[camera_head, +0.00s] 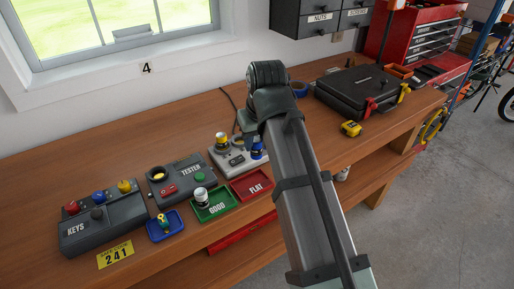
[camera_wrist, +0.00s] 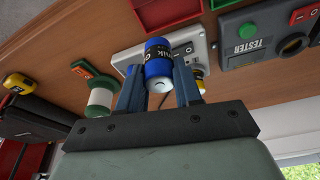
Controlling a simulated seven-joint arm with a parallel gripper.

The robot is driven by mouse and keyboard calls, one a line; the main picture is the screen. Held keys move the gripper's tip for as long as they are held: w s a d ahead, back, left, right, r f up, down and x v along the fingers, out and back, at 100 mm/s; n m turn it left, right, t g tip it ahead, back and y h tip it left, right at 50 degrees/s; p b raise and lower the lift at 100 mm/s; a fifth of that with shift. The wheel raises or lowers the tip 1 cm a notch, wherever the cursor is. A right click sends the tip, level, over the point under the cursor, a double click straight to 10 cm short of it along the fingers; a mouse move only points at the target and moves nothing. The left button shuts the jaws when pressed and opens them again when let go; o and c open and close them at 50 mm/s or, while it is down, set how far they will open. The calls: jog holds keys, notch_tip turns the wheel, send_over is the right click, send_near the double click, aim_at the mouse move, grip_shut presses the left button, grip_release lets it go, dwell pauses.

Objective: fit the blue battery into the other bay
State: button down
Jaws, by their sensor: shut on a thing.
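My gripper (camera_wrist: 158,66) is shut on the blue battery (camera_wrist: 157,55), which sits between its two fingers in the wrist view. In the head view the blue battery (camera_head: 257,150) shows at the right end of the pale grey charger (camera_head: 222,160), partly behind my arm. A yellow-topped battery (camera_head: 222,140) stands in the charger's far left part; a bit of it (camera_wrist: 200,82) shows past the right finger in the wrist view. The charger (camera_wrist: 208,52) lies behind the blue battery there. The bay under the battery is hidden, so I cannot tell whether it is seated.
Left of the charger are the tester (camera_head: 183,176) and the keys box (camera_head: 100,222). In front are the green GOOD tray (camera_head: 216,212) holding a white battery, the red FLAT tray (camera_head: 263,192) and a blue tray (camera_head: 164,234). A black case (camera_head: 358,90) and yellow tape measure (camera_head: 351,129) stand right.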

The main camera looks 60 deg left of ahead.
jog(key=shift+s+a+f, duration=0.1)
jog(key=shift+a, duration=0.15)
jog(key=w+a, duration=0.3)
jog(key=a, duration=1.1)
jog(key=shift+f, duration=2.8)
jog(key=shift+f, duration=0.55)
jog(key=c, duration=1)
grip_release()
jog(key=shift+c, duration=0.2)
jog(key=v, duration=1.1)
jog(key=shift+w, duration=0.15)
